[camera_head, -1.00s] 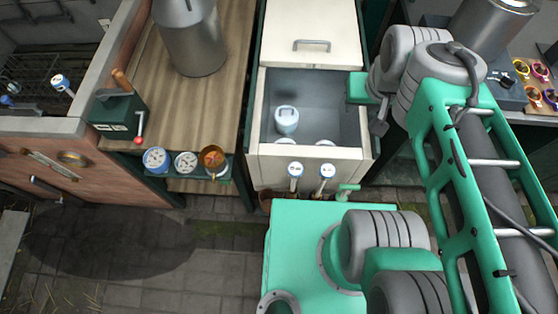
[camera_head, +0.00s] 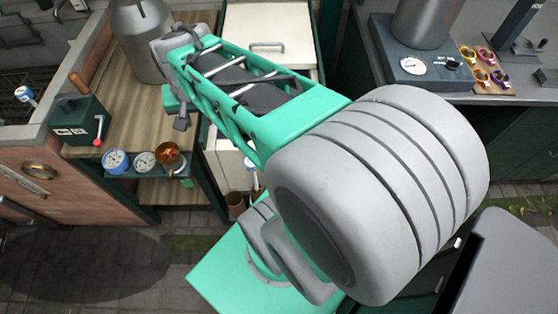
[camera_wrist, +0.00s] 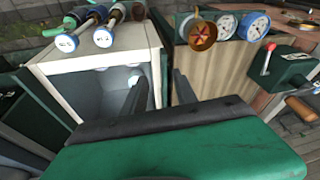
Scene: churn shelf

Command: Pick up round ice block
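The white-walled chest (camera_wrist: 50,85) is open in the wrist view, with a grey interior. A pale, rounded thing (camera_wrist: 134,80) shows inside it, partly covered by a finger; I cannot tell whether it is the round ice block. My gripper (camera_wrist: 160,94) has two dark fingers standing apart with nothing visible between them. It is near the chest's side wall and the wooden counter. In the head view my arm hides the chest opening; only the pale lid (camera_head: 290,30) and part of the front wall (camera_head: 222,160) show.
A wooden counter (camera_head: 125,85) holds a metal churn (camera_head: 140,40) and a green box with a red-knobbed lever (camera_head: 80,122). Gauges (camera_head: 116,161) line its front edge. Blue-capped handles (camera_wrist: 68,42) stand at the chest front. A grey scale (camera_head: 415,65) is at right.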

